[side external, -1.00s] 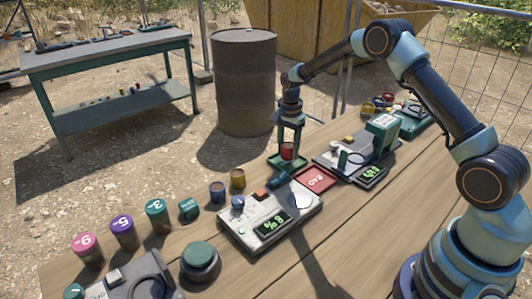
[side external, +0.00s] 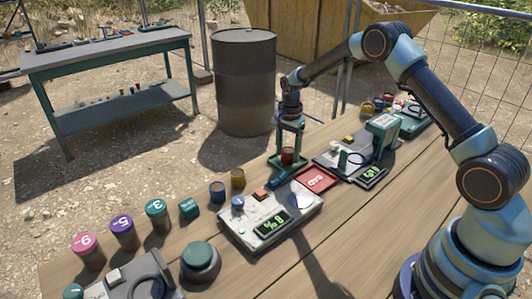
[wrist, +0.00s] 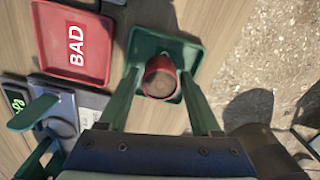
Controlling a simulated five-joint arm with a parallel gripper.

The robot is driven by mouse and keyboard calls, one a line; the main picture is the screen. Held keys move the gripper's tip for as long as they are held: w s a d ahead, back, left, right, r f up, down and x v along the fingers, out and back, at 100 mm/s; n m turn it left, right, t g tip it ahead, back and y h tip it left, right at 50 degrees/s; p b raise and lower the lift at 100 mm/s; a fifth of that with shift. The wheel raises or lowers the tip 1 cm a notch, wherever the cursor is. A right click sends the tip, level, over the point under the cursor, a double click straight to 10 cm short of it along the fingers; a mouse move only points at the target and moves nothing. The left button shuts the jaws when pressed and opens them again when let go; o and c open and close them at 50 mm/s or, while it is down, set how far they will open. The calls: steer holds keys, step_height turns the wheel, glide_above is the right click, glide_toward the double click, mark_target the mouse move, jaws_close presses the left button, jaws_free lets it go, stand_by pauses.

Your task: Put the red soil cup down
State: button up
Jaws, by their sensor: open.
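The red soil cup (side external: 287,156), filled with brown soil, stands on the small green tray (side external: 274,163) at the table's far edge. In the wrist view the cup (wrist: 160,77) is on the green tray (wrist: 193,54), with its open top facing the camera. My gripper (side external: 288,153) is open around the cup, one finger on each side. In the wrist view the fingers of my gripper (wrist: 160,88) show gaps to the cup on both sides. The cup's underside is hidden.
A red tray marked BAD (side external: 316,180) lies beside the green tray. A white instrument with a display (side external: 270,216) and a second device (side external: 384,135) stand close by. Yellow (side external: 238,178) and blue (side external: 217,191) cups stand to the left. Bare wood runs along the table's front.

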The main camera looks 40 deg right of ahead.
step_height(320, 180, up, 11)
step_height(320, 180, up, 9)
steer(key=n+t, duration=0.2)
steer(key=n, duration=0.2)
glide_above(288, 152)
steer(key=s+a, duration=0.3)
steer(key=s, duration=0.1)
steer(key=s+a+r+n+t, duration=0.1)
steer(key=s+a+n, duration=0.1)
steer(key=s+n, duration=0.4)
steer(key=s+a+r+n+t, duration=0.2)
steer(key=s+n, duration=0.3)
steer(key=s, duration=0.8)
steer(key=shift+a+r+n+t, duration=0.15)
steer(key=shift+a+n+t, duration=0.2)
steer(key=shift+a, duration=0.5)
